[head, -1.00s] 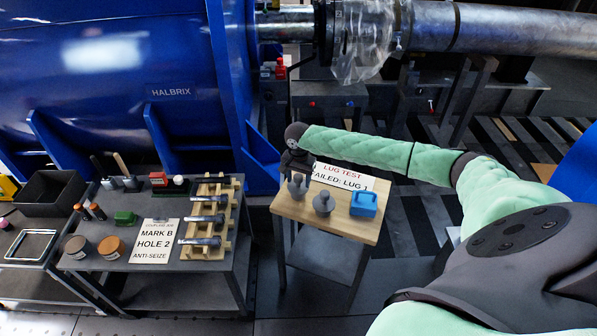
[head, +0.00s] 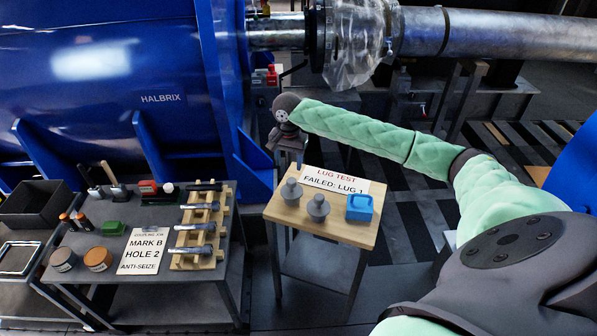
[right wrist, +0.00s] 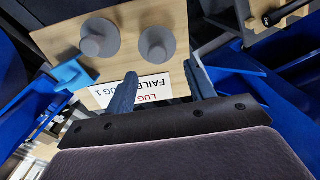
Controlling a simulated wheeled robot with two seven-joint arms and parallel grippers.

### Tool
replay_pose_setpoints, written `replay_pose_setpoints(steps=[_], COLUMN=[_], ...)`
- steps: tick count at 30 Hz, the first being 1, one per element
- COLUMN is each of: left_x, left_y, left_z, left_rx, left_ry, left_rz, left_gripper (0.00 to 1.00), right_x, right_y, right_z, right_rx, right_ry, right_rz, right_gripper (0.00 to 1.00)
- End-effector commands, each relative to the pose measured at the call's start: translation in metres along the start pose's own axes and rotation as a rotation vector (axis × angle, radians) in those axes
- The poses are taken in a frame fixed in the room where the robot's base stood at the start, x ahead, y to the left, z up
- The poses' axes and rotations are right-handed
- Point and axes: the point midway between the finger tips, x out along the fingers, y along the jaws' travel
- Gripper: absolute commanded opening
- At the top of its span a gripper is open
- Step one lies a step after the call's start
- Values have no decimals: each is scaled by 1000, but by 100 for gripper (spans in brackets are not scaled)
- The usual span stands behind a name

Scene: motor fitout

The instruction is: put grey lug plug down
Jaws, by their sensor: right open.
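Two grey lug plugs, each a wide round base with a knob on top, stand upright on the small wooden-topped table (head: 284,214). One is the left plug (head: 291,190); the other is the nearer plug (head: 318,208). Both also show in the right wrist view, as one plug (right wrist: 157,45) and another plug (right wrist: 99,38). My right gripper (head: 285,152) is at the table's far left corner, beyond the plugs. Its fingers (right wrist: 165,84) are apart with nothing between them, clear of both plugs. My left gripper is out of view.
A "LUG TEST, FAILED: LUG 1" card (head: 335,181) lies at the table's back. A blue container (head: 360,206) sits to the right of the plugs. A grey bench (head: 205,279) with a wooden bolt rack (head: 221,225) stands at left. The table's front strip is clear.

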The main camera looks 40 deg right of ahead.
Motion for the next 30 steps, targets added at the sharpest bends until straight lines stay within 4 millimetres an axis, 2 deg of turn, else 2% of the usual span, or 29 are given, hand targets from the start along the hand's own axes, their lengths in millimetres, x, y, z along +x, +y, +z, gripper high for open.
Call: replay_pose_setpoints(steps=[9, 17, 23, 26, 30], left_x=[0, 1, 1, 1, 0], left_y=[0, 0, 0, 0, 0], left_z=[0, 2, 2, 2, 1], left_rx=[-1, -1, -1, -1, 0], left_ry=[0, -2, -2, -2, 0], left_rz=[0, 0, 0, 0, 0], left_gripper=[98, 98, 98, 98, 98], right_x=[101, 172, 233, 276, 346], right_y=[-42, -59, -50, -35, 0], right_z=[93, 175, 225, 244, 275], right_rx=[-315, -552, -681, -728, -793], right_ry=[5, 55, 111, 132, 149], right_rz=[-153, -298, -360, -356, -319], right_gripper=[54, 54, 54, 54, 54])
